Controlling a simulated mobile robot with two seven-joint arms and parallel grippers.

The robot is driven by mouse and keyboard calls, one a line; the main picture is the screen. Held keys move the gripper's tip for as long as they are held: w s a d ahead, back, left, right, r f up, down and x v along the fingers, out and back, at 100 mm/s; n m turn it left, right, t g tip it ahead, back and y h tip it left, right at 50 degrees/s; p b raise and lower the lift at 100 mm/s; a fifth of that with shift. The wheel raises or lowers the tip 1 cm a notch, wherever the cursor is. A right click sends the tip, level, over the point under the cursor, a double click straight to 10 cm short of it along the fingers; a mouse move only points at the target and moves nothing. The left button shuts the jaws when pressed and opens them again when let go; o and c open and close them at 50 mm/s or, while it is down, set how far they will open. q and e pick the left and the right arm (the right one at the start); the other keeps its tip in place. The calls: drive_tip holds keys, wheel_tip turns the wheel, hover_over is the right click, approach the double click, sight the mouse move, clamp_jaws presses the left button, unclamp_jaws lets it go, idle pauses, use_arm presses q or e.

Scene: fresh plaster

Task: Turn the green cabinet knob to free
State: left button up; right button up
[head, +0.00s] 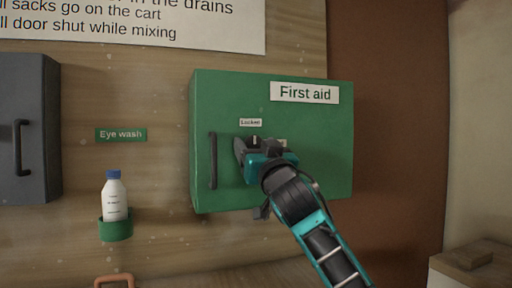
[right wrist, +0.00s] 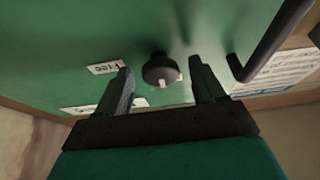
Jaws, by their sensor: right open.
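A Locked label (head: 250,122) shows above the gripper in the head view. A Free label (right wrist: 103,68) lies left of the knob in the wrist view. My right gripper (head: 262,150) is open in front of the door, its fingers either side of the knob with gaps. It mostly hides the knob in the head view. My left gripper is not in view.
A dark door handle (head: 213,160) stands out left of the gripper. A bottle (head: 115,195) sits in a green holder under the Eye wash sign. A grey cabinet (head: 28,130) is at the far left.

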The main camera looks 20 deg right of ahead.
drive_tip(key=shift+w, duration=0.1)
drive_tip(key=shift+c, duration=0.4)
clamp_jaws()
